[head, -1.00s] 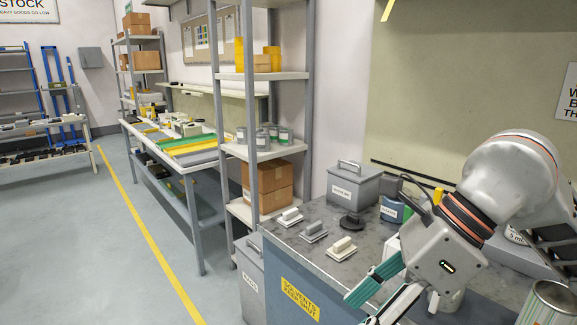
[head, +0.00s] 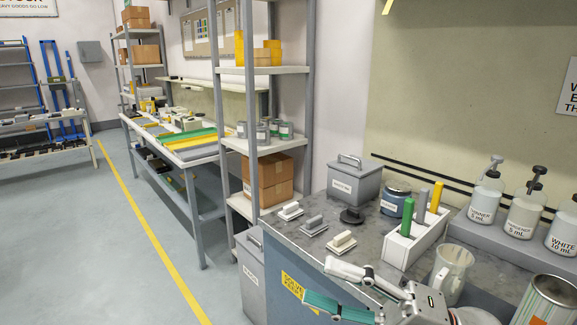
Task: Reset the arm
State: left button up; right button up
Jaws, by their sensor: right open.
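My right gripper (head: 322,283) is low in the head view, at the front edge of the grey-topped bench (head: 300,233). Its fingers point left and are spread apart, with nothing between them. One finger shows pale and the other teal. The rest of my right arm is mostly cut off by the bottom edge. My left gripper is out of view.
Several stamp-like blocks, including a cream one (head: 342,242), lie behind the gripper. A white holder (head: 402,247) with coloured handles, a clear jug (head: 451,272), an open can (head: 548,301) and pump bottles (head: 525,211) stand to the right. The floor at left is clear.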

jog(key=w+d+f+m+t+h, duration=0.3)
jog(key=d+f+m+t+h, duration=0.35)
jog(key=f+m, duration=0.4)
jog(key=w+d+f+m+t+h, duration=0.3)
jog(key=d+f+m+t+h, duration=0.2)
jog(key=d+f+m, duration=0.55)
jog(key=s+d+f+m+g+h, duration=0.35)
jog(key=s+f, duration=0.45)
jog(key=f, duration=0.5)
jog(key=s+d+f+m+g+h, duration=0.2)
jog(key=s+d+f+h, duration=0.4)
jog(key=f, duration=0.7)
jog(key=a+r+m+t+y, duration=0.1)
jog(key=a+m, duration=0.4)
jog(key=a, duration=0.7)
jog(key=shift+a+r+y, duration=0.3)
jog(key=shift+y, duration=0.3)
